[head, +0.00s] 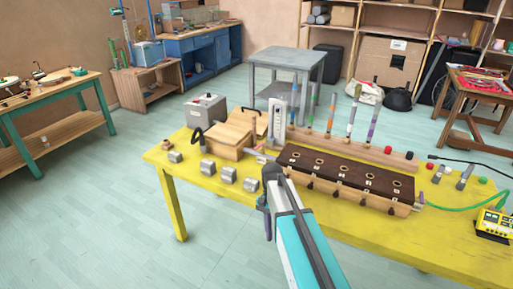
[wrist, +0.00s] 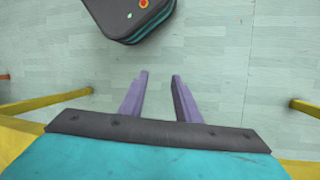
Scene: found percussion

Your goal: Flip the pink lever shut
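A long wooden box (head: 345,180) with a dark brown top and a row of round holes lies on the yellow table (head: 460,235). A small pinkish part (head: 420,198) shows at its right end, by a green hose. It may be the pink lever, but it is too small to tell its position. My gripper (wrist: 160,75) is open and empty in the wrist view, its two purple fingers apart over bare floor. In the head view my arm reaches to the table's front edge, left of the box's front. My arm hides part of that edge.
Several metal cups (head: 228,174) stand at the table's left front. A wooden box (head: 228,140) and a grey box (head: 205,109) are behind them. Upright coloured tubes (head: 352,112) stand behind the dark-topped box. A yellow device (head: 493,224) sits at the right.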

